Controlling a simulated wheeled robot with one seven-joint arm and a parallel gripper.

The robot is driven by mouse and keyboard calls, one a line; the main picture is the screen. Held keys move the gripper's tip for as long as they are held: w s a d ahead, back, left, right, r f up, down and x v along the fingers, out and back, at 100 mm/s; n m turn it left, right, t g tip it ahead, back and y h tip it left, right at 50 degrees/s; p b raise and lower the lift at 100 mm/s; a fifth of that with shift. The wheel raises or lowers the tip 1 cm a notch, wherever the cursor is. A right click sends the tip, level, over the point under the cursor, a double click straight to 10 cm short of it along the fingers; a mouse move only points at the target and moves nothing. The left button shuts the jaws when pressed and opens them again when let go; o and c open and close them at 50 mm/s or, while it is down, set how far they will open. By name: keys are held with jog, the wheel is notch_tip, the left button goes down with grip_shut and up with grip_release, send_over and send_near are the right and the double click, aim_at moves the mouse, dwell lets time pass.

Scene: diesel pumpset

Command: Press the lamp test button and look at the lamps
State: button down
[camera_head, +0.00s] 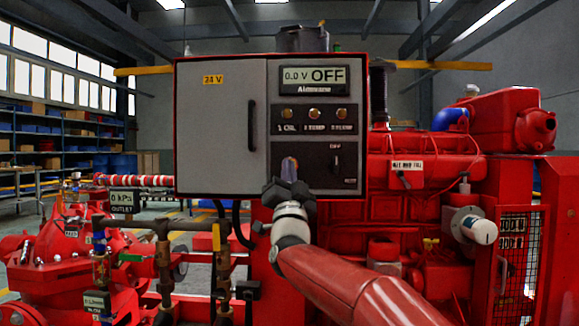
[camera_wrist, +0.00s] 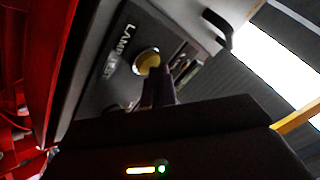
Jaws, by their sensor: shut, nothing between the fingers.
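The lamp test button (camera_wrist: 146,61) is a round yellowish button in a pale ring, beside the "LAMP TEST" label (camera_wrist: 118,52) in the wrist view. My gripper (camera_wrist: 158,77) is shut and empty, its fingertips at the button's lower right edge in that view. I cannot tell whether they touch it. In the head view my gripper (camera_head: 289,178) covers the button's area on the lower panel. Three lamps, the left (camera_head: 287,114), middle (camera_head: 314,113) and right (camera_head: 342,114), look dull amber; I cannot tell if they are lit. The display (camera_head: 313,76) above reads "0.0 V OFF".
The lamps sit on a grey control box (camera_head: 220,150) with a black door handle (camera_head: 251,126). A black selector knob (camera_head: 335,165) is just right of my gripper. Red engine parts (camera_head: 420,200) stand to the right, and pipes with valves (camera_head: 163,250) to the lower left.

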dwell(0.4)
jog(key=shift+s+b, duration=0.8)
jog(key=shift+b, duration=0.1)
jog(key=shift+s+a+b, duration=0.1)
jog(key=shift+s+b, duration=1.9)
jog(key=shift+s, duration=0.5)
jog(key=shift+y, duration=0.3)
